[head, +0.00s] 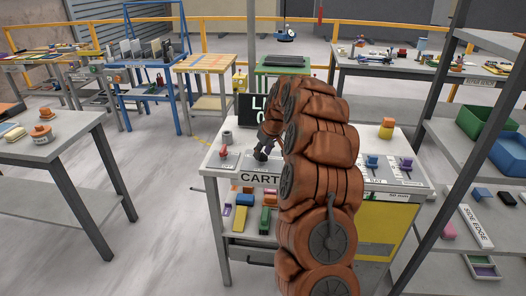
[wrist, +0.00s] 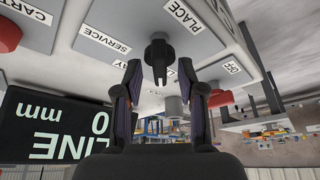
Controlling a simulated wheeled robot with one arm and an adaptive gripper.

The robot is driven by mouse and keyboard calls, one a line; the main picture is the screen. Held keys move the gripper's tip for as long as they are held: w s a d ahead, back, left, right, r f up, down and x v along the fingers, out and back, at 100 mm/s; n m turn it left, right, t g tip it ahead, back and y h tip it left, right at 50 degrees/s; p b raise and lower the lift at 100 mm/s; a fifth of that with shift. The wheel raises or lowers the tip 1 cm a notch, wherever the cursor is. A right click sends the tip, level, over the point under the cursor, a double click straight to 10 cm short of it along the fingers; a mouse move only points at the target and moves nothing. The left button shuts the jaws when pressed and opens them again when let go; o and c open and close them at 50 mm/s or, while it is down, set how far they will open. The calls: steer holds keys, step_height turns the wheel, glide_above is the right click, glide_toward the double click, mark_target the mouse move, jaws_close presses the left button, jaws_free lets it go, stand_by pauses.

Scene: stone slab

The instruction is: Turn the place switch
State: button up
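The place switch (wrist: 158,52) is a black rotary knob on a light grey panel, with a PLACE label beside it in the wrist view. My gripper (wrist: 158,78) is open, with one finger on each side of the knob's line. The fingertips are close to the knob, and I see gaps between them and it. Whether they touch it is unclear. In the head view my gripper (head: 264,150) is over the cart's top, and my arm hides part of the panel.
A red button (head: 223,152) is left of my gripper on the cart (head: 212,170). A black display (wrist: 62,122) reading LINE 0 mm stands close by. Blue and purple pieces (head: 372,161) are on the cart's right side.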

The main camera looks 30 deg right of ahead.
steer(key=shift+c, duration=0.2)
jaws_close()
stand_by(0.3)
steer(key=m+h+b, duration=0.1)
steer(key=m, duration=0.1)
steer(key=m+b, duration=0.2)
steer(key=shift+f+h, duration=0.2)
steer(key=shift+h, duration=0.2)
steer(key=m+h+b, duration=0.1)
steer(key=m+b, duration=0.1)
steer(key=m, duration=0.1)
steer(key=shift+a+g+b, duration=0.1)
steer(key=shift+g+b, duration=0.2)
steer(key=shift+b, duration=0.1)
steer(key=shift+r+m+g+b, duration=0.1)
steer(key=shift+m+g+b, duration=0.3)
steer(key=shift+m, duration=0.5)
steer(key=shift+r, duration=0.1)
